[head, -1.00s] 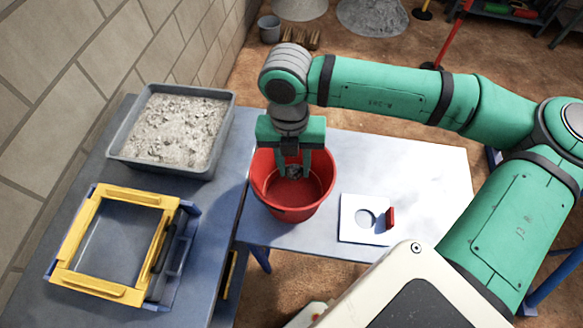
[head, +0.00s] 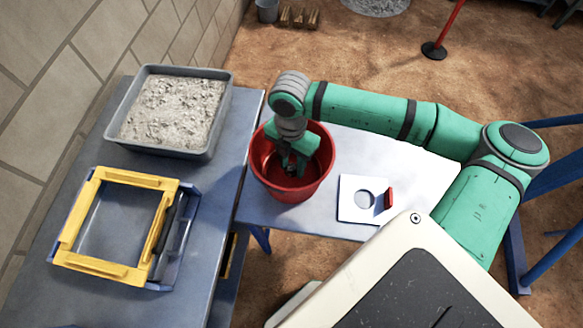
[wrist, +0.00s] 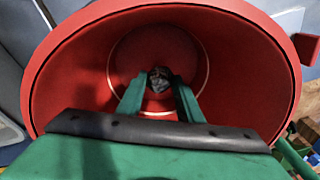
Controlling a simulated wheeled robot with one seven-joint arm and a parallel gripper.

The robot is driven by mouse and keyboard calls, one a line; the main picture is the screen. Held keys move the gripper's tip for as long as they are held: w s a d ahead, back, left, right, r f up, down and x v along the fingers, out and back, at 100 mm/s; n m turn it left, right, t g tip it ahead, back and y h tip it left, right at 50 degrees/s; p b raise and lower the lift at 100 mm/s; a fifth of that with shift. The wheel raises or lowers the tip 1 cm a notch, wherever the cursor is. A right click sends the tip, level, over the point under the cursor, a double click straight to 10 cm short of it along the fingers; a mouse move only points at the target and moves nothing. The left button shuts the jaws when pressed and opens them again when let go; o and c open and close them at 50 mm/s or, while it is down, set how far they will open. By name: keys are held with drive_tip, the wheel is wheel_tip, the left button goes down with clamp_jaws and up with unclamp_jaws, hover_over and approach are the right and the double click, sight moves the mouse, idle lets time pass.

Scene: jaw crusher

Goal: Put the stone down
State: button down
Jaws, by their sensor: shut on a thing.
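My gripper (head: 291,166) reaches down into the red bucket (head: 315,190) on the light table. In the wrist view its two green fingers (wrist: 160,88) are shut on a small dark grey stone (wrist: 159,77) at their tips. The stone is inside the bucket's rim (wrist: 40,75), with the red bottom behind it. I cannot tell whether the stone touches the bottom. In the head view the stone is small and mostly hidden by the fingers.
A grey tray of pale gravel (head: 172,110) stands at the back left. A yellow frame (head: 73,222) lies in front of it on the blue-grey table. A white plate with a round hole (head: 352,207) and red block (head: 389,198) lies right of the bucket.

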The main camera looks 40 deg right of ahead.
sight(292, 166)
drive_tip(key=shift+f, duration=1.45)
drive_tip(key=shift+f, duration=0.15)
drive_tip(key=c, duration=1.3)
unclamp_jaws()
drive_tip(key=shift+o, duration=0.2)
wheel_tip(292, 166, up, 12)
drive_tip(key=w, duration=0.1)
drive_tip(key=shift+d, duration=0.4)
drive_tip(key=shift+w+r, duration=0.15)
drive_tip(key=shift+r, duration=0.05)
